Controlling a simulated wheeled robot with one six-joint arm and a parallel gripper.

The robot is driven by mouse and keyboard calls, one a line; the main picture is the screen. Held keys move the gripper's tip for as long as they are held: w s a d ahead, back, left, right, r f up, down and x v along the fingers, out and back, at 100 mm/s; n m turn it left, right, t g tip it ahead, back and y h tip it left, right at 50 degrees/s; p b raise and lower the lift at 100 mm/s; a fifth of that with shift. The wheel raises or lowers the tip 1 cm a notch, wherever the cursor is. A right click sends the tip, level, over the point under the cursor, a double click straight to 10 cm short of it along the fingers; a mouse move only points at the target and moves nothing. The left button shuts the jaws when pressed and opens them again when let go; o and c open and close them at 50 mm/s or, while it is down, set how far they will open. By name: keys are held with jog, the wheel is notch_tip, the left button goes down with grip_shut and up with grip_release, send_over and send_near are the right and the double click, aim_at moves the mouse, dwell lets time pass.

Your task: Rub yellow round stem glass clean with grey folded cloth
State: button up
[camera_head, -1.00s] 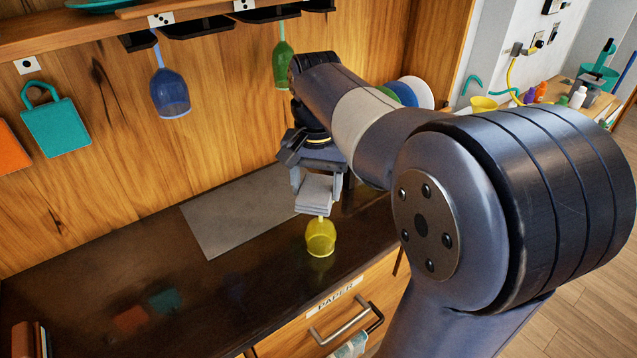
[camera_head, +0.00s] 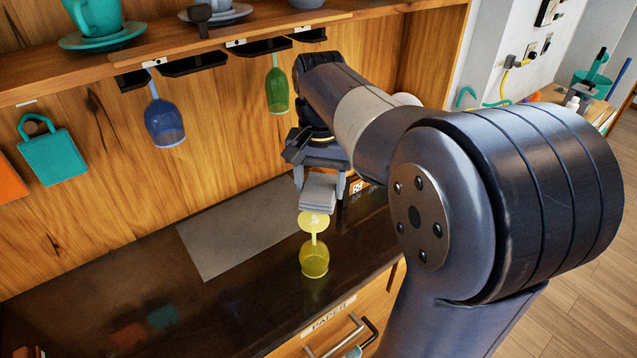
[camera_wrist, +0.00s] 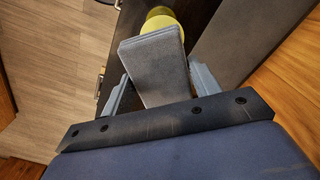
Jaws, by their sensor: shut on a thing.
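The yellow round stem glass (camera_head: 314,262) stands upside down on the dark counter, bowl down and foot up. My gripper (camera_head: 319,192) is shut on the grey folded cloth (camera_head: 318,190) and holds it just above and behind the glass's foot. In the head view I cannot tell whether the cloth touches the foot. In the wrist view the cloth (camera_wrist: 152,65) sits between the two fingers (camera_wrist: 155,90) and hides most of the glass. Only a yellow part of the glass (camera_wrist: 160,20) shows beyond the cloth's end.
A grey mat (camera_head: 225,240) lies on the counter behind the glass. A blue stem glass (camera_head: 163,122) and a green stem glass (camera_head: 277,90) hang from the rack above. A drawer handle (camera_head: 335,335) sticks out at the front. The counter's left part is mostly clear.

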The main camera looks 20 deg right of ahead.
aim_at(320, 187)
jog(key=shift+r+p, duration=1.4)
jog(key=shift+r, duration=0.4)
jog(key=shift+s, duration=0.1)
